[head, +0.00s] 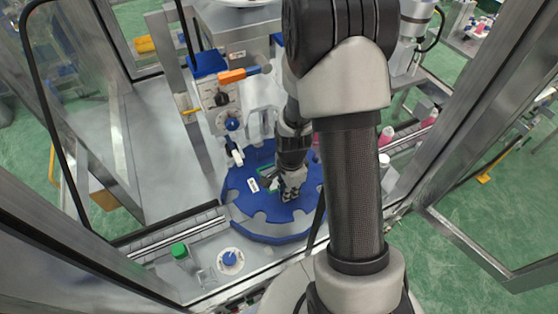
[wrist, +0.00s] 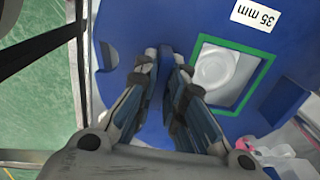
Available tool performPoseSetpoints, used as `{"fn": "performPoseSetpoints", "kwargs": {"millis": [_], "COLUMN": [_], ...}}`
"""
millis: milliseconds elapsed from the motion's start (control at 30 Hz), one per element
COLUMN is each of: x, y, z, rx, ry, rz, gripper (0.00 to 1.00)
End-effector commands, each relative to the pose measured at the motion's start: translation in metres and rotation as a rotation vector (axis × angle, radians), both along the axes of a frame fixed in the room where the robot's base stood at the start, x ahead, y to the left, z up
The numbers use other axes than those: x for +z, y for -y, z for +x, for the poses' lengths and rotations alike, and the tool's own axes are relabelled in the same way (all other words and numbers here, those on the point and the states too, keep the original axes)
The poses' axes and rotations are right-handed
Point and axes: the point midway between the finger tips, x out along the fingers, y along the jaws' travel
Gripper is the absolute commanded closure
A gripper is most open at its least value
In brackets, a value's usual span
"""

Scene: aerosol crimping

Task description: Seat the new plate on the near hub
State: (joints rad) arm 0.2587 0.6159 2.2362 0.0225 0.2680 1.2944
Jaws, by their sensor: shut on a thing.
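The blue notched plate (head: 243,205) lies flat under my gripper (head: 289,195) in the head view. In the wrist view the plate (wrist: 120,28) carries a white "35 mm" label (wrist: 256,15) and a green-edged window (wrist: 268,70). A white round part (wrist: 215,68) shows through that window; I cannot tell if it is a hub. My gripper (wrist: 165,58) is shut on a blue part of the plate, between its fingers. Whether the plate rests on a hub or hangs just above is hidden. A white disc with a blue knob (head: 230,259) sits on the near deck.
A green-capped part (head: 180,251) stands on the deck at the near left. A post with an orange lever (head: 238,75) rises behind the plate. Pink-capped cans (head: 387,136) line the right side. Metal door frames (head: 440,225) bound the cell. The left deck (head: 155,150) is clear.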

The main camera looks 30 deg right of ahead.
Motion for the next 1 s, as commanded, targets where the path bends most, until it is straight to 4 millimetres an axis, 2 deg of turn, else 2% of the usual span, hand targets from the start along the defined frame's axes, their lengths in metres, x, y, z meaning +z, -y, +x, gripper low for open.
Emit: {"fn": "performPoseSetpoints", "kwargs": {"millis": [267,1000], "x": [-0.011,-0.061], "y": [0.000,0.000], "z": [0.001,0.001], "rx": [0.000,0.000], "ry": [0.001,0.002], "rz": [0.000,0.000], "gripper": [1.00,1.00]}}
